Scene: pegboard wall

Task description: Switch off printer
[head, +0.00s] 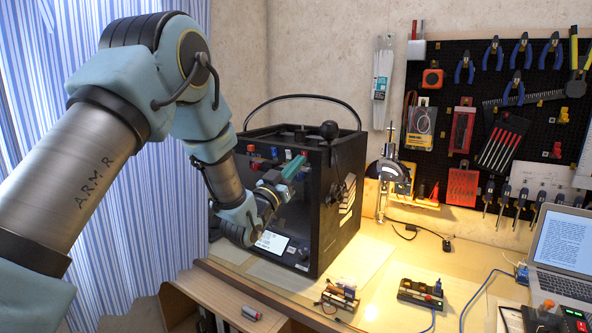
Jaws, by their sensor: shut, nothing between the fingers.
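The printer is a black box-shaped 3D printer (345,222) on the workbench in the head view. A small lit screen (272,243) shows at the bottom of its front. My arm comes in from the left, and its wrist hides part of the printer's front. My gripper (291,170), with teal fingers, is shut and empty. It is in front of the upper front of the printer and points up and to the right. I cannot tell whether it touches the printer. I cannot make out a power switch on the printer.
A laptop (562,245) stands at the right of the bench (385,272). A small electronics board (421,292) and a small parts block (340,297) lie on the bench front. A lamp (388,172) stands right of the printer. Tools hang on the pegboard (450,62) behind.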

